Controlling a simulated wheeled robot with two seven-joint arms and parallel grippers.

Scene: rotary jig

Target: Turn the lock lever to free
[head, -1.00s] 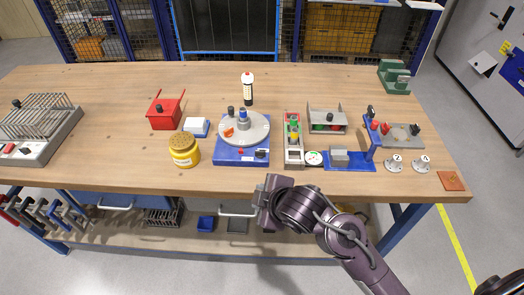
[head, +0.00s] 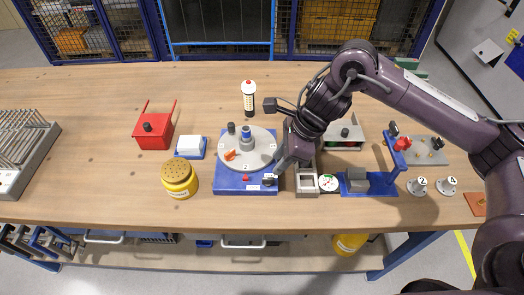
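The rotary jig has a blue base (head: 232,186) and a round grey turntable (head: 262,151), near the middle of the table. An orange piece (head: 230,155) and a blue-grey post (head: 246,136) are on the turntable. A small black lever-like part (head: 269,180) sits at the base's front right corner; I take it for the lock lever, but its setting is too small to read. My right gripper (head: 279,168) points down at the jig's right edge, its tips close to the black part. I cannot tell whether they touch it or are open. My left gripper is out of view.
A yellow jar (head: 179,178), a white block on a blue stand (head: 190,147) and a red box (head: 154,132) stand left of the jig. A grey tray (head: 306,188), a dial gauge (head: 328,183) and a blue fixture (head: 384,188) stand close on the right.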

